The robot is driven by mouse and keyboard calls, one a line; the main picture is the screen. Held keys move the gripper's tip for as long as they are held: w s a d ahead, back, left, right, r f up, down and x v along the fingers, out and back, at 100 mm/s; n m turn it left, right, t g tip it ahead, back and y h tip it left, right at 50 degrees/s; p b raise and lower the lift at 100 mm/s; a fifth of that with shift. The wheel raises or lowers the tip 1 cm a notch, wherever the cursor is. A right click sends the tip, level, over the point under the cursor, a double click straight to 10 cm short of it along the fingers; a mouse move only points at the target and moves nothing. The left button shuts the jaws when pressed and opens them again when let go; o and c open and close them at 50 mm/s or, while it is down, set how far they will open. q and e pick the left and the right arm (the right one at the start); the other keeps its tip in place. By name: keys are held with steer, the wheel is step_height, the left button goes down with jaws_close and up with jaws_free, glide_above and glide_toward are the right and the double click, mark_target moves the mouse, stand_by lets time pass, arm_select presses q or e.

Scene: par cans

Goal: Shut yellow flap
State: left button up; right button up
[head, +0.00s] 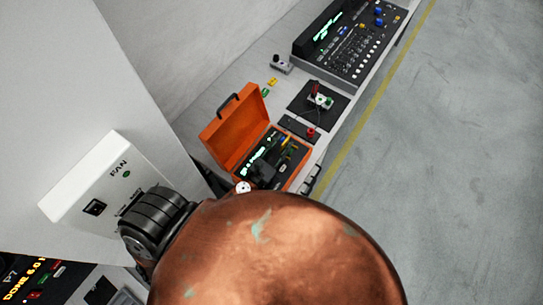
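I cannot make out a yellow flap in the head view. A large rounded copper-coloured surface (275,255) with greenish patches fills the bottom middle, very close to the camera. It hides whatever is below and behind it. A black ribbed part (156,216) shows at its left edge; I cannot tell whether it belongs to my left arm. The fingertips of my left gripper cannot be told clearly, nor can its opening. My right gripper does not show.
An open orange case (233,132) stands on the long bench, lid raised. Beyond it are a black plate with plugs (318,101), a small grey box (281,64) and a control console (349,42). A white FAN box (97,184) is at left. The floor (450,150) at right is clear.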

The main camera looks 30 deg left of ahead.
arm_select(q)
steer(key=s, duration=1)
steer(key=shift+a, duration=0.4)
steer(key=shift+w, duration=0.1)
